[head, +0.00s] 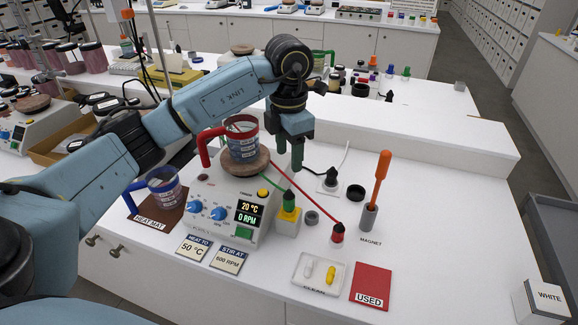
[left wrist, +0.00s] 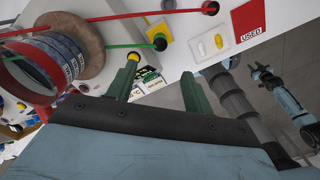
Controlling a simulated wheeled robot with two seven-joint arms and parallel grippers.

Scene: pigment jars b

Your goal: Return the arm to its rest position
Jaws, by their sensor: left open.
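My left arm reaches in from the left in the head view. Its left gripper (head: 289,155) is open and empty, with green fingers pointing down, just right of the red-handled mug (head: 243,148). That mug stands on the round brown top (head: 233,163) of the hotplate stirrer, whose display reads 20 °C and 0 RPM. In the left wrist view the open fingers (left wrist: 158,80) have nothing between them, and the mug (left wrist: 42,62) is at the left. Another blue arm, seemingly mine, shows small at the right of that view; its gripper's state is unclear.
A blue-handled mug (head: 163,184) stands on the heat mat (head: 152,217). Red and green leads run to posts near the gripper. An orange-handled magnet stick (head: 382,172) stands upright at right. The clean tray (head: 337,287) and red used mat (head: 371,279) lie in front. The right bench is mostly clear.

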